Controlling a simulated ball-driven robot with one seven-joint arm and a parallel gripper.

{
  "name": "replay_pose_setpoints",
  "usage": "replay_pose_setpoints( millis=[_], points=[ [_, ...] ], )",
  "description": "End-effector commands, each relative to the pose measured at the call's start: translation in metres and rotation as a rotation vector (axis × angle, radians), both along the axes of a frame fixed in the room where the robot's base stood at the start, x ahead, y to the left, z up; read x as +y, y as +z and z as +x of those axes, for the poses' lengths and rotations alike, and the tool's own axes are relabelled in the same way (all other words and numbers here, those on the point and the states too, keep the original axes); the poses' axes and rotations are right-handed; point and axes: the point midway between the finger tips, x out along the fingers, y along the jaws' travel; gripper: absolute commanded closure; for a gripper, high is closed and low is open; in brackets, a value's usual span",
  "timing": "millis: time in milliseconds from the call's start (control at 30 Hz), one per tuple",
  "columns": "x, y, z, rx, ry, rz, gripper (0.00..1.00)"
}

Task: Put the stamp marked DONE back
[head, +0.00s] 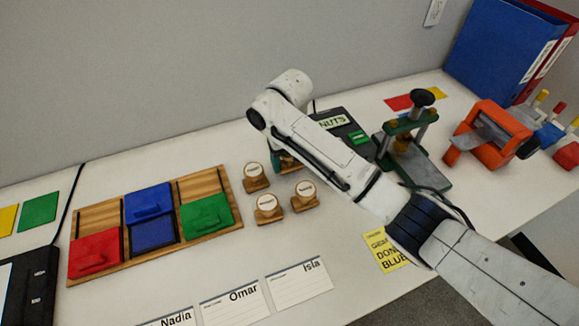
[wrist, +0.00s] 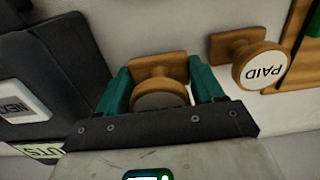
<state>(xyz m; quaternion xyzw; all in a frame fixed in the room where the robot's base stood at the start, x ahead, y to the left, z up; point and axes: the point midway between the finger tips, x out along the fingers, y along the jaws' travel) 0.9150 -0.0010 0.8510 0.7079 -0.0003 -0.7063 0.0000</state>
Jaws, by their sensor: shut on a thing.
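My gripper (wrist: 160,78) has its two green fingers closed on a wooden stamp (wrist: 158,65) with a round knob. The knob's top is in shadow and no word on it can be read, so I cannot tell whether it is the DONE stamp. In the head view my gripper (head: 287,161) is mostly hidden behind my arm, at the back of the stamp group. Three other wooden stamps stand nearby: one at back left (head: 255,177), one in front (head: 267,208) and one at right (head: 304,195). A stamp marked PAID (wrist: 262,65) is beside my gripper in the wrist view.
A wooden tray (head: 100,217) with red, blue and green blocks lies left of the stamps. Name cards (head: 298,282) lie in front. A dark NUTS device (head: 343,126) and a green press (head: 425,165) stand right. A yellow note (head: 385,252) reads partly "DONE BLUE".

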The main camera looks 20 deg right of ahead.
Motion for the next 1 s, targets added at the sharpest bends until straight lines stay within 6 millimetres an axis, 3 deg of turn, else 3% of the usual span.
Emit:
replay_pose_setpoints(
  millis=[100, 200, 567, 600, 833, 1000],
  points=[
    [0.0, -0.019, -0.002, 0.004, 0.0, -0.001, 0.65],
    [0.0, -0.025, -0.002, 0.002, 0.0, -0.001, 0.65],
    [0.001, -0.029, -0.002, 0.002, 0.0, 0.001, 0.65],
    [0.001, -0.029, -0.002, 0.002, 0.0, 0.001, 0.31],
    [0.001, -0.029, -0.002, 0.002, 0.0, 0.0, 0.09],
    [0.001, -0.029, -0.002, 0.002, 0.0, 0.0, 0.07]
  ],
)
